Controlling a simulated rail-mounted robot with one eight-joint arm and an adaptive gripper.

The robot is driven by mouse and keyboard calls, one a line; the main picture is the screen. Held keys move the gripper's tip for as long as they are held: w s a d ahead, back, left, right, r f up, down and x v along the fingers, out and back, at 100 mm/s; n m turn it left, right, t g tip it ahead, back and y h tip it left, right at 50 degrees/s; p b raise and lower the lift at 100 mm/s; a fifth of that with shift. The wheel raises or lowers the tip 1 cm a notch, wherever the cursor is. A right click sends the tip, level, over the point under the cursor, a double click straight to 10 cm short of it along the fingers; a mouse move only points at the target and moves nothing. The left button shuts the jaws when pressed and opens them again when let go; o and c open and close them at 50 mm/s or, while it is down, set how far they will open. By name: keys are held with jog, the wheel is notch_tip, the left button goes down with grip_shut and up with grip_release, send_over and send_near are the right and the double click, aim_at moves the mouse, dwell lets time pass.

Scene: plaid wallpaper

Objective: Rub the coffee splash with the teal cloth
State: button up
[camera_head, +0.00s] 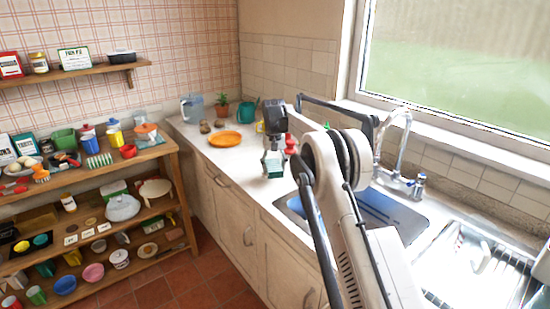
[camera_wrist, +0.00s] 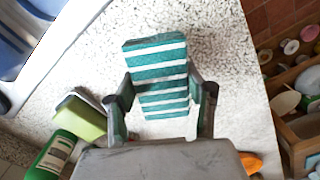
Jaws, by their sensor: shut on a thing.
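The teal cloth (camera_wrist: 157,72), a folded block with white stripes, sits between the fingers of my gripper (camera_wrist: 160,108) in the wrist view. My gripper is shut on it. In the head view my gripper (camera_head: 272,158) points down over the pale counter, left of the sink, with the cloth (camera_head: 273,170) at its tip. The cloth is close to the speckled counter top (camera_wrist: 225,50); I cannot tell whether it touches. I see no coffee splash in either view; the cloth and gripper hide part of the counter.
An orange plate (camera_head: 225,138), a jug (camera_head: 192,107) and a potted plant (camera_head: 222,105) stand farther back. A green bottle (camera_wrist: 52,155) and a green sponge-like block (camera_wrist: 82,117) are beside my gripper. The sink (camera_head: 380,207) lies right; loaded shelves (camera_head: 150,158) stand left.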

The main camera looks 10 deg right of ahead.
jog(key=shift+r+p, duration=0.7)
jog(key=shift+r, duration=1.15)
jog(key=shift+d+p, duration=0.1)
jog(key=shift+p, duration=0.45)
